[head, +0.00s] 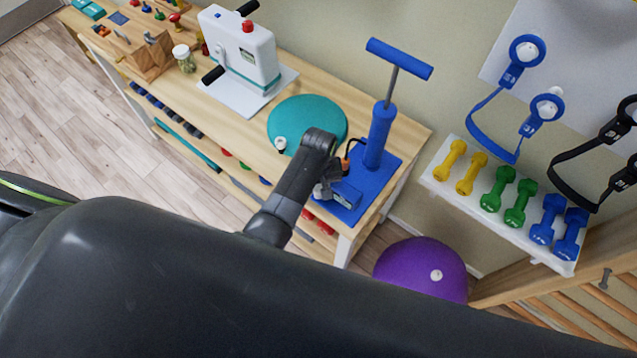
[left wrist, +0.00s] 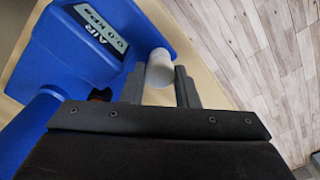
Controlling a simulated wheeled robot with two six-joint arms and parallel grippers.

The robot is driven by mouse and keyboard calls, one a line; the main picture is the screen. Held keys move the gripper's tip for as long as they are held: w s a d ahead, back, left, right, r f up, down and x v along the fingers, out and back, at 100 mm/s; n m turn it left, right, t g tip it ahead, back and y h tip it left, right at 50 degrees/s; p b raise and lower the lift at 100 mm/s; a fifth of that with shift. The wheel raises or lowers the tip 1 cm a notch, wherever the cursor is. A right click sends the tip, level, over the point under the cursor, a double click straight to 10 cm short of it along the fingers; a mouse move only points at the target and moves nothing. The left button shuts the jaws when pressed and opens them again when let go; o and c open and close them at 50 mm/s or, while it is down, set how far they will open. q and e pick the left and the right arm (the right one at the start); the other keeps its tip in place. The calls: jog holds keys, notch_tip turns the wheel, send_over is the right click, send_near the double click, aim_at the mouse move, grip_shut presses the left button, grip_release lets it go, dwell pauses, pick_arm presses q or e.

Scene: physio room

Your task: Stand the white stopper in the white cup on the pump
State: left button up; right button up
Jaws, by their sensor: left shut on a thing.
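The blue pump (head: 380,137) stands upright on its blue base at the right end of the wooden bench. Its gauge box (left wrist: 95,35) reads AIR 0.0 in the left wrist view. My left gripper (head: 322,190) is at the left side of the pump base. In the left wrist view its fingers (left wrist: 159,85) are shut on a small white cylinder, which I take for the white stopper (left wrist: 159,68), close beside the blue base. I cannot make out the white cup separately; the fingers and stopper may hide it. My right gripper is not in view.
A teal round cushion (head: 318,117) lies left of the pump, with a small white-topped piece (head: 280,143) at its edge. A white machine (head: 240,48) and jar (head: 184,60) stand further left. A dumbbell shelf (head: 450,180) and purple ball (head: 420,266) are at right.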

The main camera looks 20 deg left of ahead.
pick_arm(q)
jog(key=shift+f, duration=0.1)
jog(key=o, duration=1)
jog(key=shift+a, duration=0.1)
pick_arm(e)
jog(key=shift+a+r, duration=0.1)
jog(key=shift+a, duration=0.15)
pick_arm(q)
jog(key=shift+c, duration=0.6)
jog(key=shift+o, duration=0.8)
